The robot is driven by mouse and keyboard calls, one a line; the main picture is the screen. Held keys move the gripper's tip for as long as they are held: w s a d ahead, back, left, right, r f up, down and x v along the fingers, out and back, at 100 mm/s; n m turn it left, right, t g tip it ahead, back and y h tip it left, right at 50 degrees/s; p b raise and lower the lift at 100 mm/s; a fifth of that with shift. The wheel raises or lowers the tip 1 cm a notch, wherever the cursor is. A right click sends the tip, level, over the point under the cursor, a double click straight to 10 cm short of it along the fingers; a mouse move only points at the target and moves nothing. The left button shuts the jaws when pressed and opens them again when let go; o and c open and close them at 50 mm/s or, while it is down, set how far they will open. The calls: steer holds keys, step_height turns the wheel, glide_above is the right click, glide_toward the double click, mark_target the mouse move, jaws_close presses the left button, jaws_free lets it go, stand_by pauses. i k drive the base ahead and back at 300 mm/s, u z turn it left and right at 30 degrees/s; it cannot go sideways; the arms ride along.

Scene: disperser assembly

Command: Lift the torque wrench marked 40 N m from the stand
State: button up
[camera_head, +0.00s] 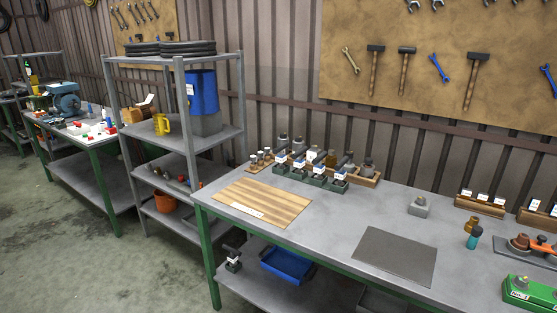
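On the grey workbench (330,220), a group of dark green holders (312,178) with white labels stands near the back wall. Dark and grey rod-like or knobbed pieces show in and behind them, too small to identify. The labels are too small to read, so I cannot tell which piece, if any, is the torque wrench marked 40 N m. Wooden blocks with white labels (480,205) stand at the back right; their markings are also unreadable. My gripper is not in view.
A striped wooden board (262,202) and a dark grey mat (395,256) lie on the bench. A grey shelf rack (172,60) stands left of the bench.

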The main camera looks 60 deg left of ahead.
mark_target(281, 158)
steer(key=u, duration=0.4)
steer(key=i, duration=0.65)
steer(key=u, duration=0.9)
steer(key=i, duration=0.55)
steer(key=u, duration=0.65)
steer(key=i, duration=0.55)
steer(key=u, duration=0.3)
steer(key=k, duration=0.65)
steer(key=u, duration=0.55)
steer(key=i, duration=0.7)
steer(key=u, duration=0.55)
